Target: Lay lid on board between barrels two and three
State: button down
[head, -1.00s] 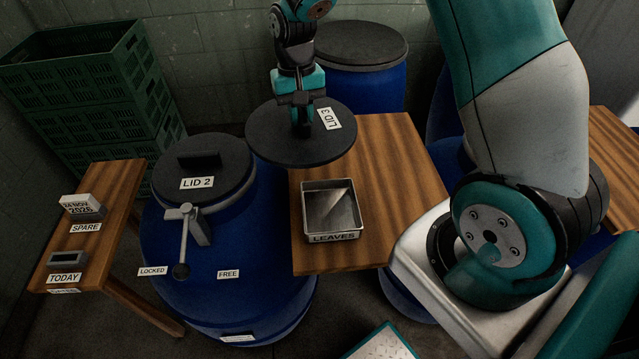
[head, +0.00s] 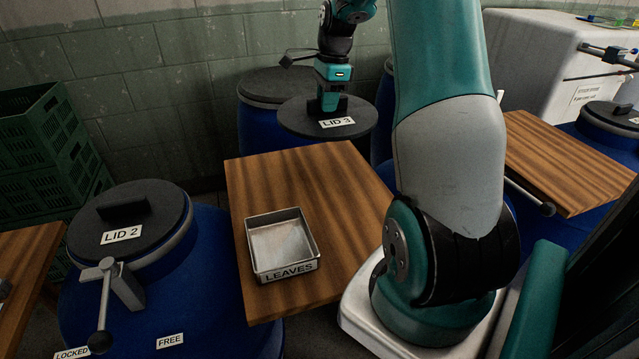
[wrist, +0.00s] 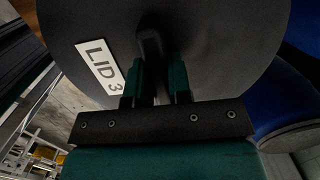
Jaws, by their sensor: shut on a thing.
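Lid 3, a round black disc (head: 297,117) with a white label, hangs in my gripper (head: 329,100) at the far end of the wooden board (head: 245,185). My gripper is shut on the lid's raised handle. In the wrist view lid 3 (wrist: 215,50) fills the upper part, with the handle between my gripper's fingers (wrist: 155,80). The lid appears to be in the air, level or nearly so. The board holds a metal tray labelled LEAVES (head: 290,270) on its near half. The board's far half is bare.
A blue barrel (head: 210,230) closed by lid 2 (head: 150,195), with a lever clamp (head: 105,290), stands left of the board. Another dark-topped blue barrel (head: 262,88) stands behind. A second wooden board (head: 560,160) is at right. Green crates (head: 45,160) stand far left.

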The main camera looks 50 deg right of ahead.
notch_tip(320, 180, down, 17)
jog(key=shift+f+p, duration=0.15)
jog(key=shift+p, duration=0.45)
jog(key=shift+f, duration=0.1)
jog(key=c, duration=1.1)
grip_release()
jog(key=shift+o, duration=0.2)
